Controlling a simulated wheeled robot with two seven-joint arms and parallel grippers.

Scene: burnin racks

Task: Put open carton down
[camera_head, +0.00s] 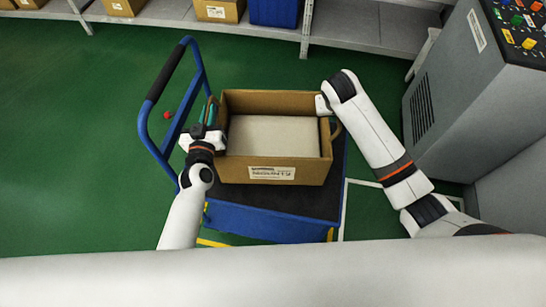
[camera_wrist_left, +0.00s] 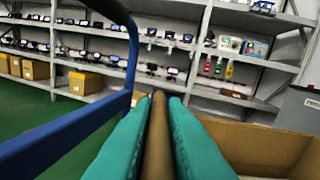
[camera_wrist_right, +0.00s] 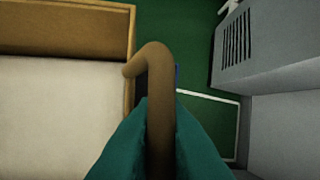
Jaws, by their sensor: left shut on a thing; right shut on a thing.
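The open carton (camera_head: 272,172) is a brown box with a white label on its front and a pale flat surface inside. It appears level over the blue cart (camera_head: 265,224); I cannot tell whether its base touches the deck. My left gripper (camera_head: 211,112), with teal fingers, is shut on the carton's left handle, a brown bar (camera_wrist_left: 157,140) in the left wrist view. My right gripper (camera_wrist_right: 158,108) is shut on the right handle (camera_wrist_right: 153,62), a bent brown bar. In the head view the right fingers are largely hidden behind my wrist.
The cart's blue push handle (camera_head: 158,95) rises left of the carton, close to my left gripper. A grey machine (camera_head: 440,105) stands at the right. Shelves (camera_head: 350,30) with cartons and a blue bin (camera_head: 273,12) line the back. Green floor is clear at left.

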